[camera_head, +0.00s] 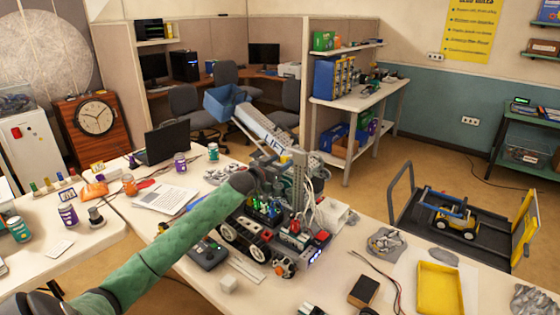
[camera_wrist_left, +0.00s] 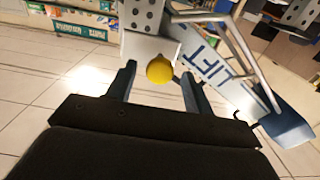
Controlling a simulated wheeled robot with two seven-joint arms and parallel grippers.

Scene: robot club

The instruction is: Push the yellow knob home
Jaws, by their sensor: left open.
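The yellow knob (camera_wrist_left: 160,70) is a round ball in the left wrist view, in front of a pale grey block on the machine. My left gripper (camera_wrist_left: 158,73) is open, with one dark finger on each side of the knob. The knob appears between the fingertips; I cannot tell whether anything touches it. In the head view my green left arm reaches the wheeled machine (camera_head: 262,232) on the table, and its dark wrist (camera_head: 243,182) hides the knob area. A white arm marked LIFT (camera_head: 263,128) with a blue bucket (camera_head: 227,101) rises from the machine. My right gripper is not in view.
The table holds a laptop (camera_head: 163,143), a dark control box (camera_head: 207,253), a small white cube (camera_head: 228,284), cables and a yellow tray (camera_head: 438,287). A cart (camera_head: 400,205) carrying a toy vehicle (camera_head: 456,218) stands at the right. Table space left of the machine is partly clear.

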